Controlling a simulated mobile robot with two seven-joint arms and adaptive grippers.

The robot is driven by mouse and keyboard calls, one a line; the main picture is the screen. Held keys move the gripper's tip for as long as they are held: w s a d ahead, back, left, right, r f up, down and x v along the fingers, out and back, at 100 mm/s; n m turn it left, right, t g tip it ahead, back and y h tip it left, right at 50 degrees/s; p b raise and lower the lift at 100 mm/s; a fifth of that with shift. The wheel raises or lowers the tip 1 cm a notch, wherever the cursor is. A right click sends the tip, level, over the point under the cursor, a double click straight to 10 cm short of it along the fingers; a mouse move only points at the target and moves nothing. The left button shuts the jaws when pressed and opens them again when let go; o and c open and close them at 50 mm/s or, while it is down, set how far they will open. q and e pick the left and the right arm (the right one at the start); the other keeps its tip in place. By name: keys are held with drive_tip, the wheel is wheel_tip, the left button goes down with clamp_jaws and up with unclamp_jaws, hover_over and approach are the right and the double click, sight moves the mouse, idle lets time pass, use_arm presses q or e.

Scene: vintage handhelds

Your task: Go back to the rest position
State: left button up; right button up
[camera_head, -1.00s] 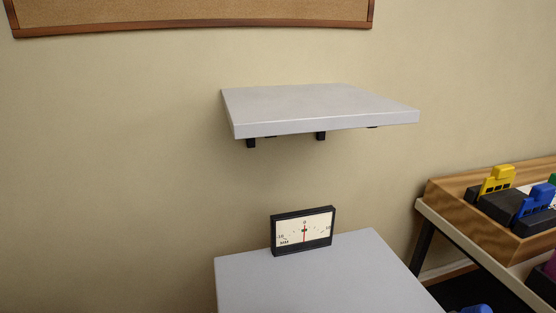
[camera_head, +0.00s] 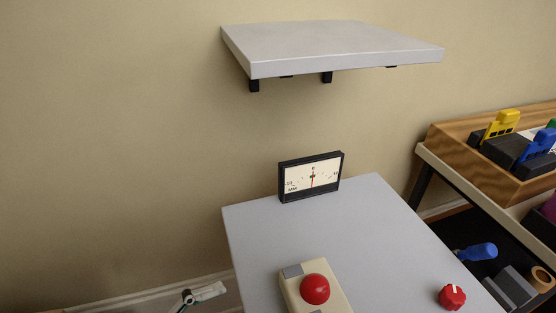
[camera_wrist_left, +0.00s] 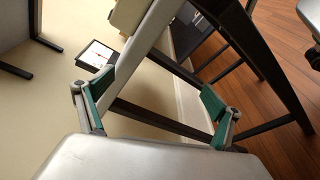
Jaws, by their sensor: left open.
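My left gripper (camera_wrist_left: 152,108) shows in the left wrist view with its two teal-padded fingers spread wide and nothing between them. In the head view, a small pale and dark piece that looks like part of my left gripper (camera_head: 205,293) shows at the bottom edge, left of the grey table (camera_head: 260,240) and apart from it. The rest of that arm is out of the frame. My right gripper is in neither view.
The table bears a meter (camera_head: 311,177), a beige box with a red button (camera_head: 315,289) and a red knob (camera_head: 452,297). A grey wall shelf (camera_head: 330,45) hangs above. A wooden tray (camera_head: 445,145) stands at right. The wall side at left is clear.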

use_arm(q)
drive_tip(key=s+a+f+m+t+y, duration=0.1)
drive_tip(key=s+a+f+m+y, duration=0.2)
drive_tip(key=a+f+m+y, duration=0.4)
drive_tip(key=s+a+f+m+t+y, duration=0.1)
drive_tip(key=s+a+f+m+y, duration=0.2)
drive_tip(key=f+m, duration=0.7)
drive_tip(key=shift+n+y, duration=0.7)
drive_tip(key=shift+n, duration=0.2)
drive_tip(key=shift+s+a+r+p, duration=0.1)
drive_tip(key=shift+r+p, duration=2.45)
drive_tip(key=shift+p, duration=3.8)
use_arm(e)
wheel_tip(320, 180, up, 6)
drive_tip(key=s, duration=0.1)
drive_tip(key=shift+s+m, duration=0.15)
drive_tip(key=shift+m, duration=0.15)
